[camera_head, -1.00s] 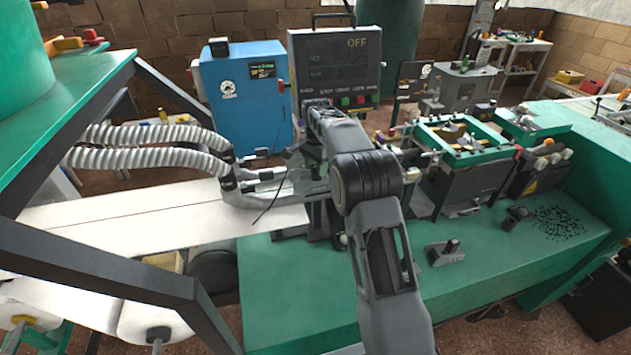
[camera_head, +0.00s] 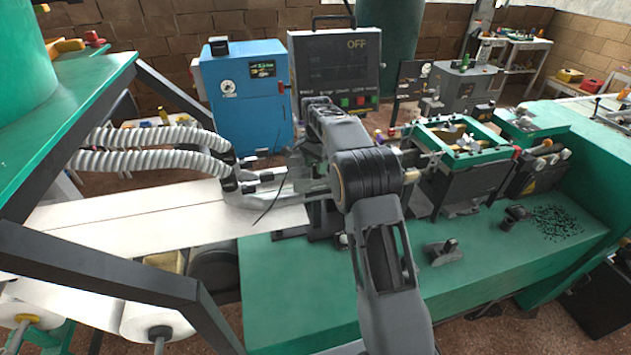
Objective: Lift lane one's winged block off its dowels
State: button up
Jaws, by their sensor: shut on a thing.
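My arm reaches over the green machine bed, and its wrist end stands in front of the display box. My gripper (camera_head: 313,172) is low behind the wrist, at the grey fittings where the paper lanes end. It is shut on a grey part there, which I take to be the winged block (camera_head: 318,186). The block is small and mostly hidden by my arm. Its dowels cannot be made out, nor whether the block is seated or raised.
Two ribbed white hoses (camera_head: 150,150) run in from the left above the white paper strips (camera_head: 160,220). A display box (camera_head: 335,68) reading OFF stands behind my arm. A green-framed unit (camera_head: 462,150) stands to the right. The front green bed (camera_head: 290,290) has bare room.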

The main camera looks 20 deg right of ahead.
jog(key=shift+r, duration=0.3)
jog(key=shift+r+p, duration=1.3)
jog(key=shift+p, duration=0.3)
jog(key=shift+r, duration=0.2)
jog(key=shift+r+p, duration=1.4)
jog(key=shift+p, duration=0.05)
jog(key=shift+f, duration=0.1)
